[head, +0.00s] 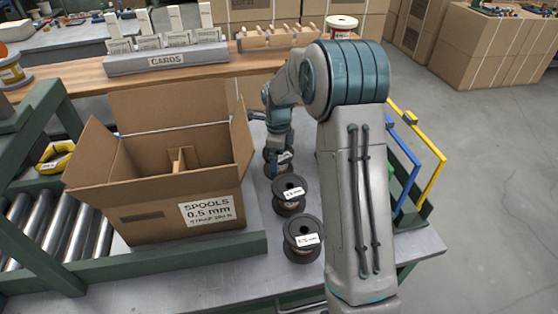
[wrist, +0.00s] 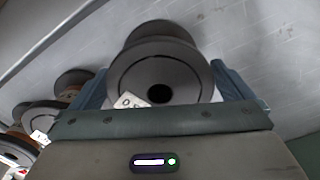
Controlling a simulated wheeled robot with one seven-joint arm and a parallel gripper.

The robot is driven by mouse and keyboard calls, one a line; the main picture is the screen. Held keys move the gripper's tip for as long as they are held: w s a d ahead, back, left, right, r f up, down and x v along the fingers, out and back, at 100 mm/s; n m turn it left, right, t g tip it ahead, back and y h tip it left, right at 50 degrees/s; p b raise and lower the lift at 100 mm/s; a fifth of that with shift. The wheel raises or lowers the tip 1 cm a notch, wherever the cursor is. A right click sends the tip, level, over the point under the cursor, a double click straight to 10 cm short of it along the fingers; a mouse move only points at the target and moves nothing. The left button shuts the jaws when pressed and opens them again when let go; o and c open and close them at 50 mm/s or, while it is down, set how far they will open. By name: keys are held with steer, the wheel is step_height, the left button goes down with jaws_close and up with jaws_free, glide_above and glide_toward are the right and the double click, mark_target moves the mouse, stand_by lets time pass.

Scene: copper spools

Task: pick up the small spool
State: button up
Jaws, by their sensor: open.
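Three dark copper spools stand in a row on the grey table right of the carton: a front spool (head: 302,240), a middle spool (head: 289,196) and a far spool (head: 284,157). I cannot tell for sure which is the small one, and the labels are hard to read. My gripper (head: 275,160) is down at the far spool and partly hides it. In the wrist view, my gripper (wrist: 160,72) is open, with a finger on each side of that spool (wrist: 160,65). Whether the fingers touch it is unclear. The other spools (wrist: 45,118) show at the left.
An open carton (head: 165,215) labelled "SPOOLS 0.5 mm", with dividers inside, stands close left of the spools. A wooden shelf (head: 80,84) with a card rack (head: 165,58) runs behind. Blue and yellow rails (head: 425,150) stand to the right.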

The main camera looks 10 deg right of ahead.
steer(key=shift+f, duration=0.25)
steer(key=c, duration=0.9)
steer(key=shift+r, duration=0.1)
steer(key=c, duration=0.4)
steer(key=shift+r, duration=0.15)
steer(key=shift+c, duration=0.2)
